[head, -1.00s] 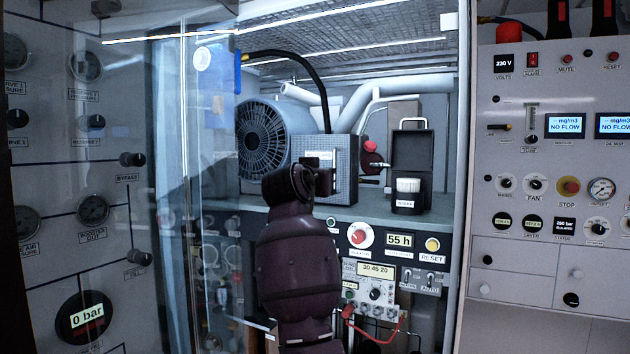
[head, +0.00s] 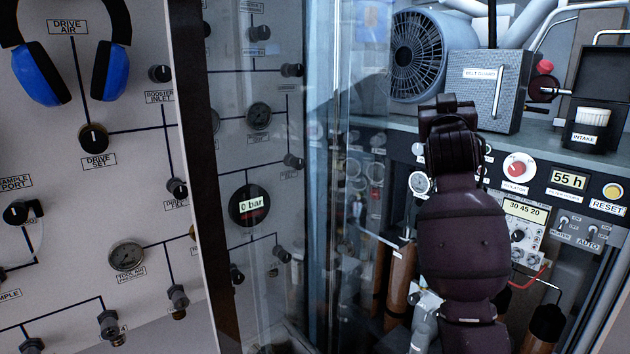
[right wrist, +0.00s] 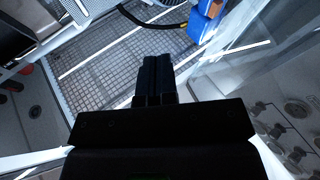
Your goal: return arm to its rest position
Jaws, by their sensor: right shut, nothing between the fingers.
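My right arm (head: 462,240), dark purple, rises from the bottom right of centre in the head view, in front of the panel cabinet. Its wrist end is at the top, in front of the grey fan housing and grille box. In the right wrist view my right gripper (right wrist: 154,70) shows its two black fingers pressed together, with nothing between them. They point toward a grey mesh ceiling panel (right wrist: 105,75) with no object touching them that I can see. In the head view the fingers cannot be made out. My left gripper is in neither view.
A clear door or pane (head: 335,180) stands left of the arm. A control strip with a RESET button (head: 613,190) runs behind it. The fan housing (head: 420,55), grille box (head: 482,90) and black INTAKE case (head: 600,95) sit on the shelf. Blue ear defenders (head: 40,75) hang far left.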

